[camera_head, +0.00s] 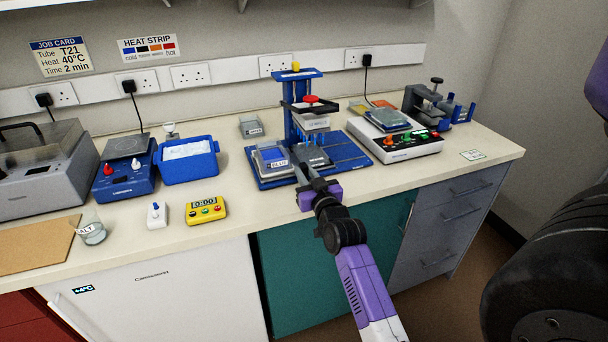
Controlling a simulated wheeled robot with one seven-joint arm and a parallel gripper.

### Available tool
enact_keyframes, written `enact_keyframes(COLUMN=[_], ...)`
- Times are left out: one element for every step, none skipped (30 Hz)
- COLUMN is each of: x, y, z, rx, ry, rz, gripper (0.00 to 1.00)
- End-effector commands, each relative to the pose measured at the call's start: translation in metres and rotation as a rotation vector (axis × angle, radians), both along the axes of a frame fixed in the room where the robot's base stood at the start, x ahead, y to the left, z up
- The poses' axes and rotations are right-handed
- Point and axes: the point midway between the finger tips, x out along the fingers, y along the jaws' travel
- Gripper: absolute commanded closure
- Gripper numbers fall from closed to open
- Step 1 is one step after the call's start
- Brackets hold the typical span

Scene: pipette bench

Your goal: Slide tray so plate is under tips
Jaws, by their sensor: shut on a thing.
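A blue pipetting stand (350,157) sits on the bench, with an upright column and a grey head (316,122) topped by a red knob. Blue tips (312,138) hang below the head. A sliding tray (321,160) lies low on the stand's base. A plate (271,156) with a blue top and a white front label sits on the tray's left side, left of the tips. My gripper (303,172) reaches in from the front and is shut on the tray's front; the exact contact is small and partly hidden by the fingers.
A white device (404,149) with coloured knobs stands close on the right. A blue ice bucket (188,160), a yellow timer (206,209) and a small grey box (251,126) are to the left. Bare bench lies between the timer and the stand.

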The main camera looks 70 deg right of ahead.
Motion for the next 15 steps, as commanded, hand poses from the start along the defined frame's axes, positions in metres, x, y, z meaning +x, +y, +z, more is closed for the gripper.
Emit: enact_keyframes(x=[0.0041, 0.0043, 0.0046, 0.0049, 0.0050, 0.0053, 0.0055, 0.0055, 0.0052, 0.0049, 0.0046, 0.0042, 0.0040, 0.0038, 0.0036], y=[0.0031, 0.0033, 0.0035, 0.0037, 0.0038, 0.0041, 0.0042, 0.0042, 0.0041, 0.0038, 0.0037, 0.0034, 0.0032, 0.0031, 0.0029], z=[0.0013, 0.0013, 0.0013, 0.0013, 0.0013, 0.0013, 0.0013, 0.0013, 0.0012, 0.0011, 0.0010, 0.0009, 0.0008, 0.0006, 0.0006], rx=[-0.001, -0.001, -0.001, -0.001, -0.001, -0.001, -0.001, -0.001, -0.001, -0.001, -0.001, -0.002, -0.002, -0.001, -0.001], ry=[-0.002, -0.002, -0.002, -0.002, -0.002, -0.002, -0.002, -0.002, -0.002, -0.002, -0.002, -0.001, -0.001, -0.001, -0.001], rz=[0.009, 0.009, 0.010, 0.010, 0.011, 0.011, 0.011, 0.012, 0.011, 0.010, 0.010, 0.009, 0.009, 0.008, 0.008], gripper=[1.00, 1.00, 1.00, 1.00, 1.00, 0.74, 0.68, 0.62, 0.58, 0.58, 0.58, 0.58, 0.58, 0.58, 0.58])
